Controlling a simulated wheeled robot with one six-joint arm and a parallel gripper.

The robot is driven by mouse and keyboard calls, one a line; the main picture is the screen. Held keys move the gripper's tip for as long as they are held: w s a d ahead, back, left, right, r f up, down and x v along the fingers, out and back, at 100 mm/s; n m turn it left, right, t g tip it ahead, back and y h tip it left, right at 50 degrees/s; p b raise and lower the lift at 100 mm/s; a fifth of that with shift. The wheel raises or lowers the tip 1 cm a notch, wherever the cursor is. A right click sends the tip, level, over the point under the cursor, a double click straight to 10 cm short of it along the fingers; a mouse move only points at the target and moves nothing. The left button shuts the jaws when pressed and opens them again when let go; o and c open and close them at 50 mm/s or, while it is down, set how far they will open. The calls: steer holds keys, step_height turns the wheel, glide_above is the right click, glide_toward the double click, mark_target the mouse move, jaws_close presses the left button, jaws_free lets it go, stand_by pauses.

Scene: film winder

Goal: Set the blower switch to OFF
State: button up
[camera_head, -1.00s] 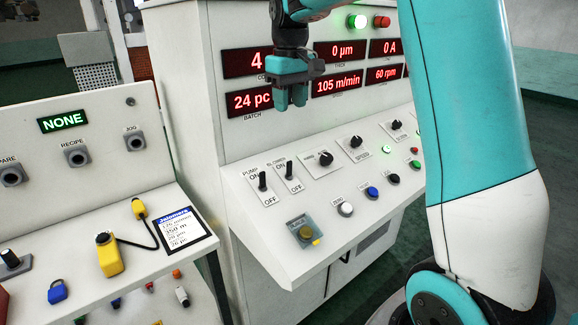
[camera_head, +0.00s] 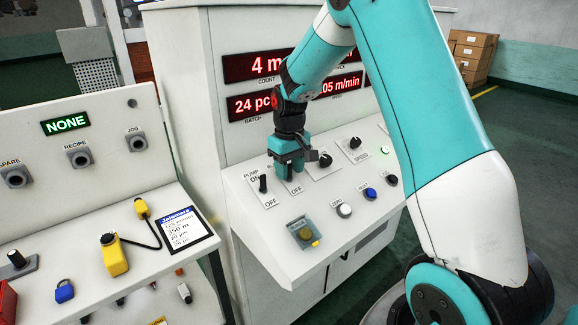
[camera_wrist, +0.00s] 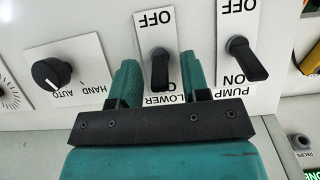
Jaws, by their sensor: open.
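The blower switch (camera_wrist: 159,68) is a black lever on a white plate marked OFF and BLOWER, seen upside down in the wrist view. Its lever points away from OFF, toward the partly hidden ON end. My gripper (camera_wrist: 158,66) is open, with one teal finger on each side of the lever; I cannot tell whether either touches it. In the head view my gripper (camera_head: 291,170) is down at the console and hides the lever.
The pump switch (camera_wrist: 245,58) stands close beside one finger, its lever toward ON. The HAND/AUTO knob (camera_wrist: 51,73) is on the other side.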

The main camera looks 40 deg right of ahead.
steer(key=shift+c, duration=0.4)
jaws_close()
